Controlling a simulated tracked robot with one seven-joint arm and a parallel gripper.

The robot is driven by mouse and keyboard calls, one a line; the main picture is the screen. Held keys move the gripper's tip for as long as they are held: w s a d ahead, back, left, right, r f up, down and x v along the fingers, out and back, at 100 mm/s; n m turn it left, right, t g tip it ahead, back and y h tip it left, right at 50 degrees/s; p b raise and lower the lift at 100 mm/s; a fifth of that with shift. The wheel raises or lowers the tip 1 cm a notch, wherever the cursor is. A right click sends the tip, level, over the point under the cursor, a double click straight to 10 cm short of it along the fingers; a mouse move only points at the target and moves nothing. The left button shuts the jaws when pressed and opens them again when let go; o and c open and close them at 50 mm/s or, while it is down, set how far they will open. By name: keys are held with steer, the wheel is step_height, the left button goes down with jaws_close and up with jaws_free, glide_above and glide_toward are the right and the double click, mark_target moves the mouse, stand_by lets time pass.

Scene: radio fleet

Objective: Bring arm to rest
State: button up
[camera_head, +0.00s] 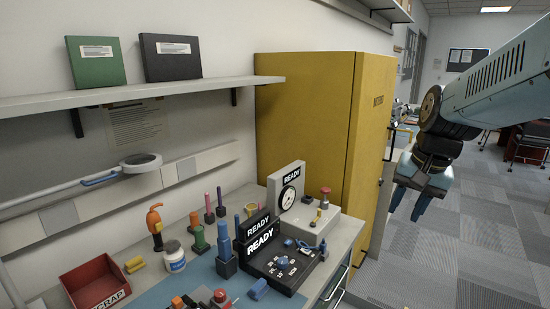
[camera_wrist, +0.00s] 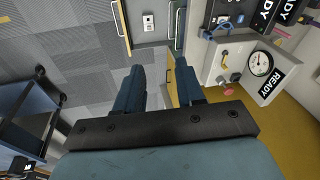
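My gripper (camera_head: 408,207) hangs from my blue-grey arm at the right of the head view, beyond the bench's right end and in front of the grey carpet. Its fingers point downward. In the wrist view my gripper (camera_wrist: 160,68) shows two blue fingers set apart with nothing between them, so it is open and empty. Grey floor and the bench's drawer fronts show past the fingertips. My arm reaches in from the right edge of the head view and touches nothing that I can see.
A yellow cabinet (camera_head: 310,125) stands left of my gripper. The bench holds a gauge box (camera_head: 288,199), a black READY fixture (camera_head: 270,272), a red scrap bin (camera_head: 95,284) and several tools. A blue cart (camera_wrist: 30,115) shows at the wrist view's left. Carpet (camera_head: 470,230) right of the bench is clear.

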steer(key=s+a+r+n+t+h, duration=0.1)
steer(key=s+a+r+n+t, duration=0.2)
steer(key=s+n, duration=0.2)
steer(key=s, duration=0.2)
steer(key=shift+s+a+r+n, duration=0.15)
steer(key=shift+s+a+n, duration=0.15)
steer(key=shift+s, duration=0.05)
steer(key=shift+a, duration=0.1)
